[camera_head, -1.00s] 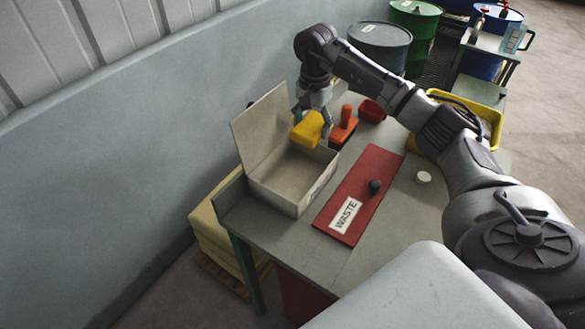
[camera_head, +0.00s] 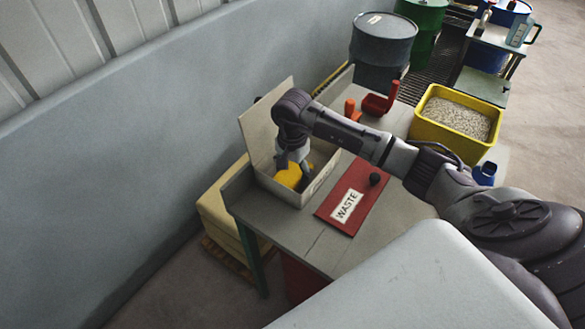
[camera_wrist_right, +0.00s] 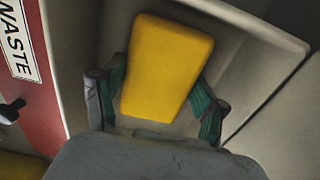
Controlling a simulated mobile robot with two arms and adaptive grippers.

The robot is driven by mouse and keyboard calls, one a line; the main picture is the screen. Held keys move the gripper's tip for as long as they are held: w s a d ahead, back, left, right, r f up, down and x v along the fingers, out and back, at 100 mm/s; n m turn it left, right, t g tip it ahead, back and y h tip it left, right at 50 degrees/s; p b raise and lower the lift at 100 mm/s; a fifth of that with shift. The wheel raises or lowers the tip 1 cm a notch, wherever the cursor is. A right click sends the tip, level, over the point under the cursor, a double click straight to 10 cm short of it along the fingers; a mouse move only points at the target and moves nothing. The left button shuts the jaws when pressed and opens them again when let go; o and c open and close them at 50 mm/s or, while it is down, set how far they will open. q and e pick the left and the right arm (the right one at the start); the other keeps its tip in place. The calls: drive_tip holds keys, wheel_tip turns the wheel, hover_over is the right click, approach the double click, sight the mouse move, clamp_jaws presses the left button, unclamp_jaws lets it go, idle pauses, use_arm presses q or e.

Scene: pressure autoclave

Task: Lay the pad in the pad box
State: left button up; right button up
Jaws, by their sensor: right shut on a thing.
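The yellow pad (camera_head: 289,177) is inside the open pad box (camera_head: 318,184), a pale grey box with its lid raised on the wall side. My right gripper (camera_head: 294,180) reaches down into the box and is shut on the pad. In the right wrist view the pad (camera_wrist_right: 168,68) sits between the two green-tipped fingers (camera_wrist_right: 165,108), with the box wall (camera_wrist_right: 262,30) around it. I cannot tell whether the pad touches the box floor. My left gripper does not show.
A red WASTE lid (camera_head: 357,194) with a black knob lies right of the box. A red scoop (camera_head: 378,103) and a yellow tub of granules (camera_head: 455,118) stand beyond. A blue object (camera_head: 484,173) is near my right arm. Grey drum (camera_head: 382,48) stands behind.

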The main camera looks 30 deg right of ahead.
sight(292, 172)
drive_tip(key=o, duration=0.9)
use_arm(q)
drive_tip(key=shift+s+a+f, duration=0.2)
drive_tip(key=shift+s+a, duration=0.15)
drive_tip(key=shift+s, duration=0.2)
use_arm(e)
drive_tip(key=shift+o, duration=0.2)
drive_tip(key=shift+r, duration=0.15)
drive_tip(key=shift+w+r, duration=0.1)
drive_tip(key=shift+r, duration=0.2)
use_arm(q)
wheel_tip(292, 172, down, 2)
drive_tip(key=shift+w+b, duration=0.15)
drive_tip(key=shift+b, duration=1.05)
use_arm(e)
wheel_tip(292, 172, up, 11)
drive_tip(key=shift+r, duration=0.15)
drive_tip(key=shift+a, duration=0.1)
